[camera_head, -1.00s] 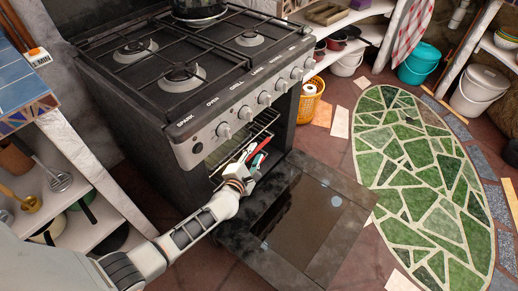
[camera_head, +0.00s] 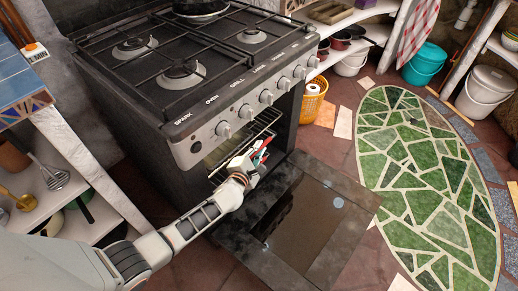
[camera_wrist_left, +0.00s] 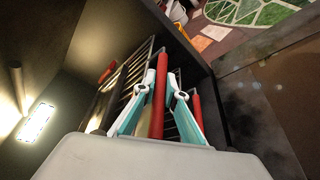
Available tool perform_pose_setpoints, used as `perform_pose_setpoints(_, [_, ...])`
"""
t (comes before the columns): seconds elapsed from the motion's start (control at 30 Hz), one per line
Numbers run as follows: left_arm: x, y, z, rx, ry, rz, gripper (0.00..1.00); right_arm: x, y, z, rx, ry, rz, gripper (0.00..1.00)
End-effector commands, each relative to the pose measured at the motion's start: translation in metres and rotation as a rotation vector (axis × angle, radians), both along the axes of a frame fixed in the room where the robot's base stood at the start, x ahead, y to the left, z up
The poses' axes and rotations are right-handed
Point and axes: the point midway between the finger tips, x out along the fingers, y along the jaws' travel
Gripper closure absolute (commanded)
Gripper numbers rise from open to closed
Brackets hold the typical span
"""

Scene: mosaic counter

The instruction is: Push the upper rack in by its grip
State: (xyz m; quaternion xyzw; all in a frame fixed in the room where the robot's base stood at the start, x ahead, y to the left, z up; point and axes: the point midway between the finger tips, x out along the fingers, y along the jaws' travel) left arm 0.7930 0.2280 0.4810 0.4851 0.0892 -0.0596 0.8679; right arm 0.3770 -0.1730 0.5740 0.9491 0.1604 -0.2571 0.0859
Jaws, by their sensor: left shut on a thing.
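The oven's wire rack (camera_head: 236,152) shows inside the open oven in the head view; its wires also show in the left wrist view (camera_wrist_left: 125,88). My left gripper (camera_head: 259,155) is at the oven opening, above the lowered door. In the left wrist view my left gripper (camera_wrist_left: 161,80) has its two pale fingers closed on either side of a red bar grip (camera_wrist_left: 158,110). A second red bar (camera_wrist_left: 196,108) lies to the right of the fingers, partly hidden. How far the rack is in cannot be told. My right gripper is not in view.
The oven door (camera_head: 300,215) lies open and flat in front of the stove (camera_head: 215,85). An orange basket (camera_head: 312,100) stands right of the stove. Shelves (camera_head: 75,215) with utensils stand at the left. The green mosaic floor (camera_head: 425,170) at the right is clear.

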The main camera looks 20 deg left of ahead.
Motion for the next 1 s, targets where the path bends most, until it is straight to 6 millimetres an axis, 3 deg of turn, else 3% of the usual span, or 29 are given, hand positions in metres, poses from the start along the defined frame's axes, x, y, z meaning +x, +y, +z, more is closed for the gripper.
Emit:
perform_pose_setpoints(0.2, [0.007,0.025,-0.003,0.003,0.003,0.002,1.00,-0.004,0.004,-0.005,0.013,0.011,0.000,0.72])
perform_pose_setpoints(0.43, [0.009,0.027,0.000,0.001,0.000,0.006,1.00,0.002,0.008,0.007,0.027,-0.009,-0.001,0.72])
perform_pose_setpoints(0.5, [0.009,0.027,0.000,0.001,-0.001,0.006,0.76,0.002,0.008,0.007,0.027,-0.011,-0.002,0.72])
perform_pose_setpoints(0.53, [0.009,0.027,0.000,0.001,0.000,0.005,0.72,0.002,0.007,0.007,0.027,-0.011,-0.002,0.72])
perform_pose_setpoints(1.0, [0.001,0.023,0.001,-0.005,0.001,0.003,0.72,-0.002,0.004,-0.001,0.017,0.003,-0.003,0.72])
